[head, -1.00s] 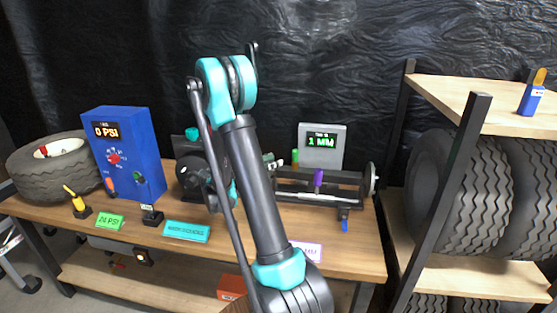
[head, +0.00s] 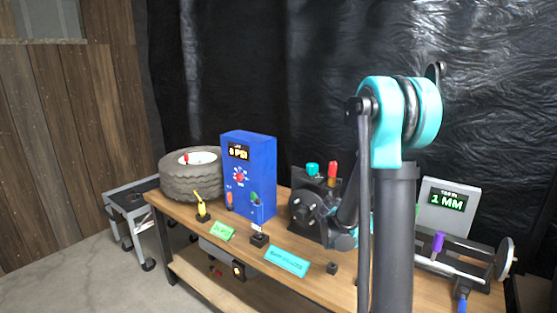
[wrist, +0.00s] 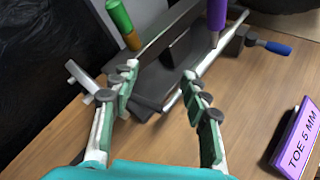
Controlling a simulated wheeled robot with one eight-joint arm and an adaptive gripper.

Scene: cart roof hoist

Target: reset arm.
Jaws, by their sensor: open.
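My arm (head: 393,220) rises at the right of the head view. It is bent at a teal elbow (head: 400,120), with the forearm folded down behind the upper link. My gripper (wrist: 158,78) is open and empty in the wrist view. It hangs above the wooden bench (wrist: 70,135), in front of a black gauge bar (wrist: 165,55). A purple-handled piece (wrist: 217,14) and a green-handled piece (wrist: 120,14) stand just beyond the fingertips. In the head view the gripper's fingers are hidden behind my arm.
A blue "0 PSI" box (head: 249,180), a tyre (head: 190,182), a black machine (head: 310,210) and a "1 MM" display (head: 447,207) crowd the bench. A purple "TOE 5 MM" sign (wrist: 295,140) lies right of my gripper. A grey cart (head: 128,205) stands left on open floor.

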